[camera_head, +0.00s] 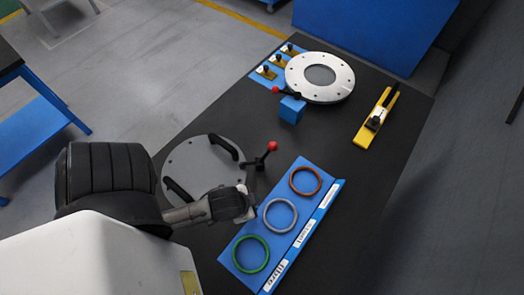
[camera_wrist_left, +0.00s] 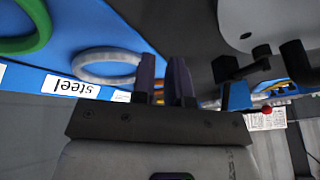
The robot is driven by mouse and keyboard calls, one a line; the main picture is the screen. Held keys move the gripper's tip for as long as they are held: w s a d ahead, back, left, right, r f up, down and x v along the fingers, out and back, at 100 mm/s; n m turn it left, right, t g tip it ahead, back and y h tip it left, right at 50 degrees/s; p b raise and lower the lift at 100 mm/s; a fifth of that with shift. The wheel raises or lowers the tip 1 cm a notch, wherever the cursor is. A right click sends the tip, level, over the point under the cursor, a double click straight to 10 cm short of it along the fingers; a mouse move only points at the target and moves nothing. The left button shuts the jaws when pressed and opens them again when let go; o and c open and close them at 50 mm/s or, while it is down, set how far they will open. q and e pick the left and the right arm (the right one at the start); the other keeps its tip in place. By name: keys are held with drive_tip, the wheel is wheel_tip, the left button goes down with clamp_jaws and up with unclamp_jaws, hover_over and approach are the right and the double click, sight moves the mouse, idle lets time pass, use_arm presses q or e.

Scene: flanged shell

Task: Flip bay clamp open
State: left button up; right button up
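A clamp with a blue block (camera_head: 291,109) and a red-ball lever (camera_head: 276,90) stands beside the silver flanged ring (camera_head: 320,77). A second red-ball lever (camera_head: 272,146) on dark linkage rises beside the grey disc (camera_head: 190,165), close to my left gripper (camera_head: 246,200). I cannot tell which is the bay clamp. In the left wrist view a red ball (camera_wrist_left: 267,110) and blue block (camera_wrist_left: 237,95) show right of my left gripper (camera_wrist_left: 163,75). Its two dark fingers stand apart with nothing held between them; an orange ring shows beyond the gap. My right gripper is out of view.
A blue board (camera_head: 235,240) carries an orange ring (camera_head: 305,181), a grey ring (camera_head: 280,215) and a green ring (camera_head: 250,254), near my gripper. A yellow tool (camera_head: 370,130) lies at the right. Small parts sit on a blue plate (camera_head: 258,78) at the back.

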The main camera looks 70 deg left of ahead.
use_arm(q)
drive_tip(key=a+y, duration=0.1)
drive_tip(key=a, duration=0.1)
drive_tip(key=a+r+t+y+p, duration=0.1)
drive_tip(key=a, duration=0.1)
drive_tip(key=a+r+t+y, duration=0.1)
drive_tip(key=a, duration=0.2)
drive_tip(key=shift+s+r, duration=0.15)
drive_tip(key=shift+r, duration=0.05)
clamp_jaws()
drive_tip(key=s+a+r+m+t+h+p, duration=0.2)
drive_tip(key=a+r+m+t+p, duration=0.1)
drive_tip(key=m, duration=0.6)
drive_tip(key=s+a+r+m+t+h+p, duration=0.2)
drive_tip(key=r+m, duration=0.4)
drive_tip(key=m, duration=0.3)
drive_tip(key=shift+a+t+h+p, duration=0.4)
drive_tip(key=shift+t+h+p, duration=0.25)
drive_tip(key=shift+t, duration=0.35)
